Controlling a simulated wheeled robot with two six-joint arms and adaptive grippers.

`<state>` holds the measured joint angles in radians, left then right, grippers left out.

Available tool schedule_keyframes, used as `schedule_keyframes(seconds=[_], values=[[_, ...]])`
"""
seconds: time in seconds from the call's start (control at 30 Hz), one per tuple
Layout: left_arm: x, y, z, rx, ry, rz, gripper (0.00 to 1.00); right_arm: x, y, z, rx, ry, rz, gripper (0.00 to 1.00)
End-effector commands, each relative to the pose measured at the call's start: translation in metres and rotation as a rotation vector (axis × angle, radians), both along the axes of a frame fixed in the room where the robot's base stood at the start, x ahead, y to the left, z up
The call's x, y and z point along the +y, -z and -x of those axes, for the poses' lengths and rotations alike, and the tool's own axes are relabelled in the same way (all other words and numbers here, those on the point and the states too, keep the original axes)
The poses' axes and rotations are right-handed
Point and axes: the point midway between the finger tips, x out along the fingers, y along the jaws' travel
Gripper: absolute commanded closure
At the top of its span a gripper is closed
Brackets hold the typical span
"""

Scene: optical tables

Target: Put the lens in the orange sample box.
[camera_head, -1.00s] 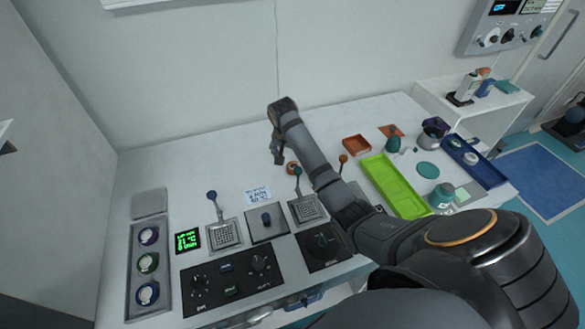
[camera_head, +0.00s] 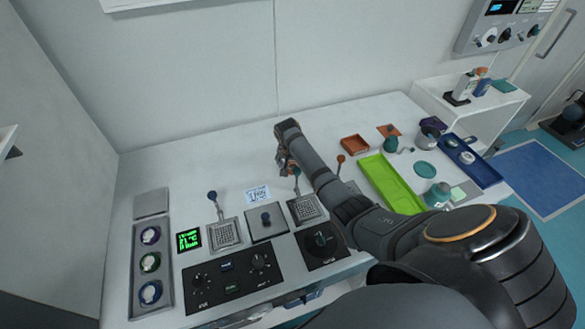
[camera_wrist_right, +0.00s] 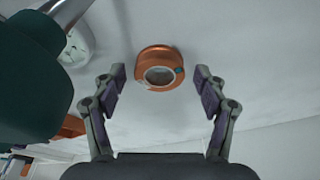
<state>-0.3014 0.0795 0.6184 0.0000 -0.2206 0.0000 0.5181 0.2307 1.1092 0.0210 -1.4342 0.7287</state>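The lens (camera_wrist_right: 159,72), a glass disc in an orange-copper ring, lies on the white surface in the right wrist view. It is ahead of and between the spread fingers of my right gripper (camera_wrist_right: 160,92), which is open and empty, with the ring apart from both fingers. In the head view my right gripper (camera_head: 284,164) is low over the table behind the levers, and it largely hides the lens. The orange sample box (camera_head: 355,145), a small open tray, stands on the table to the right of my gripper. My left gripper is not in view.
Upright levers (camera_head: 297,182) stand close in front of the gripper; a large teal shape (camera_wrist_right: 35,75) looms at the left of the wrist view. A lime-green tray (camera_head: 390,182), a blue tray (camera_head: 470,162) and teal items are at right. The table's back left is clear.

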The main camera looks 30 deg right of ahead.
Motion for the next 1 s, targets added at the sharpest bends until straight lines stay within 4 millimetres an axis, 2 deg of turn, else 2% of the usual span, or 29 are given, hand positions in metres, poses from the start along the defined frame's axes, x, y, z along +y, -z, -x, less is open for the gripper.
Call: schedule_keyframes(seconds=[0.03,0.4,0.6,0.73,0.87,1.0], values=[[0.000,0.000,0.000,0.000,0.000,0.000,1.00,0.000,0.000,0.000,0.000,0.000,0.000,0.39],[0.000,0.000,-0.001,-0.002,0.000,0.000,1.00,0.000,0.000,0.000,0.000,0.000,0.000,0.87],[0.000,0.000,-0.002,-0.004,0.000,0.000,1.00,0.000,-0.001,0.000,0.000,0.000,0.000,0.87],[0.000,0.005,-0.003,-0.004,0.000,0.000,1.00,0.000,-0.009,-0.001,-0.003,0.000,0.002,0.87],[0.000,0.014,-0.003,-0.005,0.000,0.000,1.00,-0.002,-0.034,0.002,-0.005,0.001,0.004,0.87],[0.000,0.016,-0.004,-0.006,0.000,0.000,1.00,-0.006,-0.069,0.032,-0.004,-0.002,0.007,0.87]])
